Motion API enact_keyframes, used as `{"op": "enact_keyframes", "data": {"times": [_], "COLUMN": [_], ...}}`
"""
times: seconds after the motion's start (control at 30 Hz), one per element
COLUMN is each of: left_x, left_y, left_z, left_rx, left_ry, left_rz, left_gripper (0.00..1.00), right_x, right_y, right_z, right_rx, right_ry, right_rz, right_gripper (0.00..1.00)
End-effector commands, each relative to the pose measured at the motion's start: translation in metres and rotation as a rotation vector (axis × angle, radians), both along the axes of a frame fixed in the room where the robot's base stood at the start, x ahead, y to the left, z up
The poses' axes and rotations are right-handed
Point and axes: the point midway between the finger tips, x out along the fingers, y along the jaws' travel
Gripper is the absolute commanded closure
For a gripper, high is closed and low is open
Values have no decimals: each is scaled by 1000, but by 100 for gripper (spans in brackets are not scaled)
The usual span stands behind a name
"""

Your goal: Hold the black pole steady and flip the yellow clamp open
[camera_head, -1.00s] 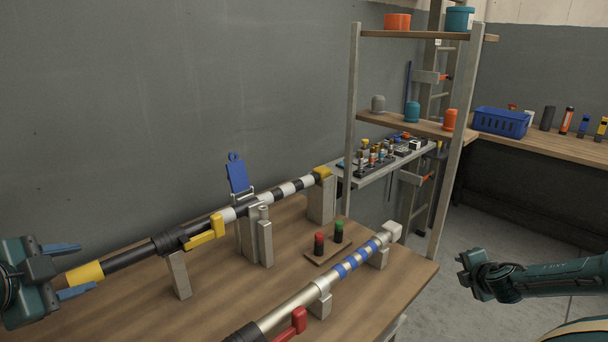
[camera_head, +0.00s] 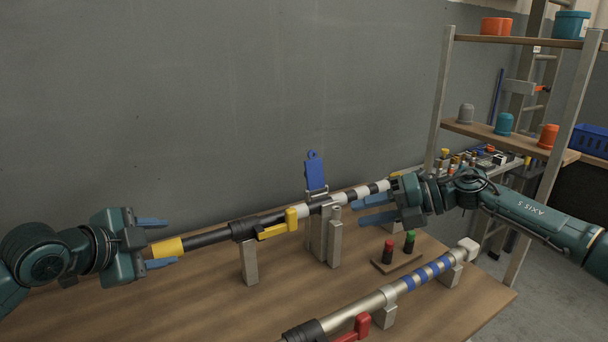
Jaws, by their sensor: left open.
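The black pole (camera_head: 208,238) with a yellow end and white bands lies across grey upright supports along the back of the bench. The yellow clamp (camera_head: 277,229) sits mid-pole, its lever lying along the pole. My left gripper (camera_head: 157,243) is open at the pole's left end, with one blue finger above and one below the yellow end. My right gripper (camera_head: 362,211) is open, fingers pointing left, in front of the pole's striped right part and to the right of the clamp. It partly hides the pole's right end. A blue latch (camera_head: 315,171) stands up at the middle support.
A silver pole (camera_head: 390,296) with blue bands and a red clamp (camera_head: 356,329) lies nearer. A small block with red and green buttons (camera_head: 398,249) sits between the poles. A shelf rack (camera_head: 500,134) stands at right. The bench front left is clear.

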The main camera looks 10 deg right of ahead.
Motion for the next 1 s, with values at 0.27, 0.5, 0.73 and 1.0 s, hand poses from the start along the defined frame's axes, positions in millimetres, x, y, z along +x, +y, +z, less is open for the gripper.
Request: {"op": "enact_keyframes", "data": {"times": [0.27,0.5,0.73,1.0], "left_x": [0,0,0,4], "left_y": [0,0,0,-3], "left_z": [0,0,0,-3], "left_rx": [0,0,0,-1], "left_ry": [0,0,0,0], "left_rz": [0,0,0,0], "left_gripper": [49,49,49,49], "right_x": [28,53,64,65], "right_y": [78,110,119,120], "right_z": [7,35,60,65], "right_rx": [-460,-872,-1090,-1127], "right_ry": [-95,-125,-126,-124], "right_rz": [283,332,290,277], "right_gripper": [64,64,64,64]}}
